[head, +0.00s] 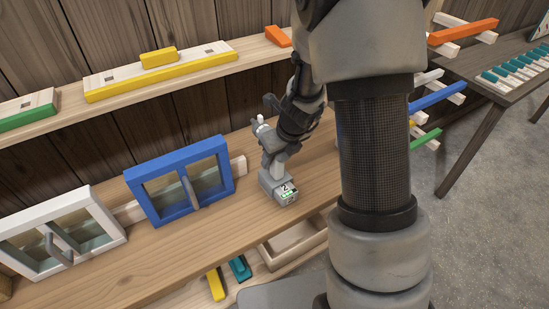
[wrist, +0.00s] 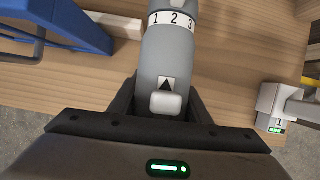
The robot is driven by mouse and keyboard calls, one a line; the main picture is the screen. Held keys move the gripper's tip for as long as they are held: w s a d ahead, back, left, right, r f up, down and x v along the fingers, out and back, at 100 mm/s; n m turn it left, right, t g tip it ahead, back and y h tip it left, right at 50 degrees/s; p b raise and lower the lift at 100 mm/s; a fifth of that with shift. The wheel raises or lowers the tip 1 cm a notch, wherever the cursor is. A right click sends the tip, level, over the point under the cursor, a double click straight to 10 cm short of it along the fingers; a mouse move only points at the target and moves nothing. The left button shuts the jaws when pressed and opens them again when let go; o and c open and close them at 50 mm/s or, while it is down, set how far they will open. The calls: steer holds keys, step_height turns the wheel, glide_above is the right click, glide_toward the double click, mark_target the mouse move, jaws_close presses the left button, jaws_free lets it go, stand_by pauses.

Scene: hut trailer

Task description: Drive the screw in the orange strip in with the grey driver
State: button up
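A grey driver (head: 281,189) with a battery base marked 2 and a green bar is at the right part of the wooden bench in the head view. Its grey body, with a 1-2-3 collar, shows close in the wrist view (wrist: 168,65). My gripper (wrist: 163,100) has its dark fingers against both sides of that body and looks shut on it. I cannot tell if the base touches the bench. An orange strip (head: 463,31) lies across white pegs on the right wall. Its screw is too small to make out.
A second tool with a base marked 1 (wrist: 270,108) stands to the right in the wrist view. A blue-framed box (head: 180,180) and a white-framed box (head: 60,235) are left on the bench. A shelf (head: 60,120) runs above. A side table (head: 480,65) stands at right.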

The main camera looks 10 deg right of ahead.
steer(key=shift+w, duration=0.1)
jaws_close()
steer(key=shift+r, duration=0.1)
